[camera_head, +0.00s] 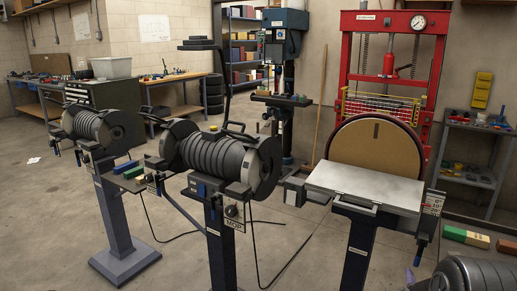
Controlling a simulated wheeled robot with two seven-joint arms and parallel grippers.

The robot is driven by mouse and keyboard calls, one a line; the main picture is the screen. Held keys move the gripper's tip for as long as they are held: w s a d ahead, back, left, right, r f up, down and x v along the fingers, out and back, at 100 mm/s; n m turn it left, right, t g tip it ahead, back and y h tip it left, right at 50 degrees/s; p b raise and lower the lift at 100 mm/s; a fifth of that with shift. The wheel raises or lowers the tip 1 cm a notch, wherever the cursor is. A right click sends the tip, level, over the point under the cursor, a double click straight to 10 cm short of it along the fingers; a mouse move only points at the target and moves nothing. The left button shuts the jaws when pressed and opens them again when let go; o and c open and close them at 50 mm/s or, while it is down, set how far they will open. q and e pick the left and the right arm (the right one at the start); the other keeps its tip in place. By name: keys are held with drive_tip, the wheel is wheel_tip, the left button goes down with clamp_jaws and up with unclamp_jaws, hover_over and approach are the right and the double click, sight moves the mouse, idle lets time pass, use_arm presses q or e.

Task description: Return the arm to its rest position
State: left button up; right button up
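Neither of my grippers shows in the head view, and I can make out no part of either arm. The view holds a workshop with several machines on pedestals. A grinder with a ribbed dark drum (216,157) stands on a post at the centre. A similar grinder (100,128) stands to its left. A disc sander with a round tan disc (374,145) and a flat grey table (366,186) stands right of centre.
A red press frame (437,75) stands behind the sander, and a blue drill press (285,40) behind the centre grinder. Another dark ribbed machine (478,274) fills the bottom right corner. Cables lie on the concrete floor (175,215). Open floor shows at the left.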

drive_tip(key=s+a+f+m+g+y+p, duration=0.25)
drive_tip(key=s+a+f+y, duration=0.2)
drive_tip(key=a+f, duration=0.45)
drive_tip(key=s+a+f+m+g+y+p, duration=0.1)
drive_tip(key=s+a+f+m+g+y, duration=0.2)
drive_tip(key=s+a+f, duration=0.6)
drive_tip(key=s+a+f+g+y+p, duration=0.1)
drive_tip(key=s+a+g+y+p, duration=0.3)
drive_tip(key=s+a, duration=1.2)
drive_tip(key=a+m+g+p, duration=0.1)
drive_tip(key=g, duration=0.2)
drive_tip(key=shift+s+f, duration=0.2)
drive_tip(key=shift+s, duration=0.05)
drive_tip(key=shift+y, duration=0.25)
